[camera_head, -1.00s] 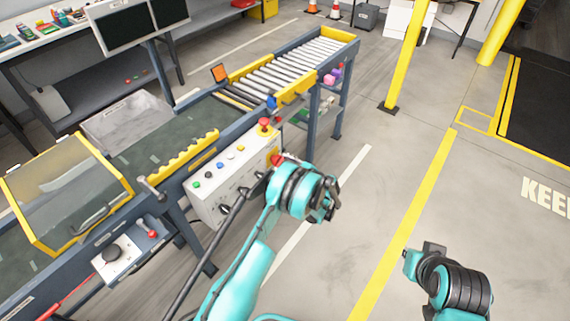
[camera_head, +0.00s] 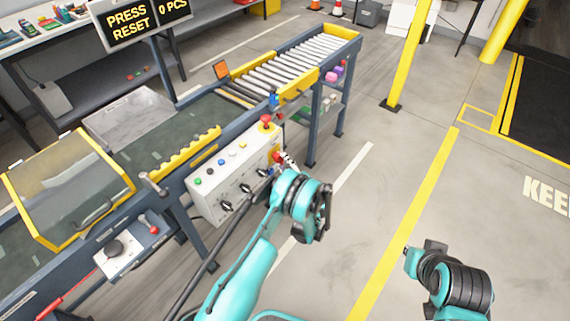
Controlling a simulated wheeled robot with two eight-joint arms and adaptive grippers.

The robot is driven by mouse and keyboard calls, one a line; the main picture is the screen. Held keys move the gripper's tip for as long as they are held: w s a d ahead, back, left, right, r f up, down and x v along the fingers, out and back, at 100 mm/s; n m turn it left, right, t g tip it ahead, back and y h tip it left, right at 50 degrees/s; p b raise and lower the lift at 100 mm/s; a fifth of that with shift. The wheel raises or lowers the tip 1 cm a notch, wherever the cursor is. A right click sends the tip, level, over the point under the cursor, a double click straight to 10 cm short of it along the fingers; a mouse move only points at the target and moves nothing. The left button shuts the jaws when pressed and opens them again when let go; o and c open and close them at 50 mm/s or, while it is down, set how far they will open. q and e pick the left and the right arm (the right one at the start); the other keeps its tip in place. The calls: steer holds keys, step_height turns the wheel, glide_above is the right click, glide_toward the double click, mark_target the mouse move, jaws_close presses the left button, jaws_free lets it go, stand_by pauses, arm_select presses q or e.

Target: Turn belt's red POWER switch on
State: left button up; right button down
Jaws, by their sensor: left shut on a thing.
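The red POWER switch (camera_head: 277,157) sits at the right end of the white control panel (camera_head: 232,178) on the conveyor's side, on a yellow patch. My left gripper (camera_head: 287,160) is at the switch and shut on it. My teal and black left wrist is just below, and the jaws show only as a small striped piece, with the switch partly covered. The display (camera_head: 141,22) is lit and reads PRESS RESET and 0 PCS. Links of my right arm show at the lower right, but I make out no gripper there.
A red mushroom button (camera_head: 266,121) stands on the panel's top right corner, close to my left gripper. Black knobs (camera_head: 226,206) line the panel's front. A small box with a black dial (camera_head: 114,248) is at the lower left.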

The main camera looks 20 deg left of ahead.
arm_select(q)
steer(key=shift+f+n, duration=0.15)
steer(key=shift+n, duration=0.45)
steer(key=o, duration=1.2)
steer(key=shift+c, duration=0.2)
step_height(320, 180, up, 10)
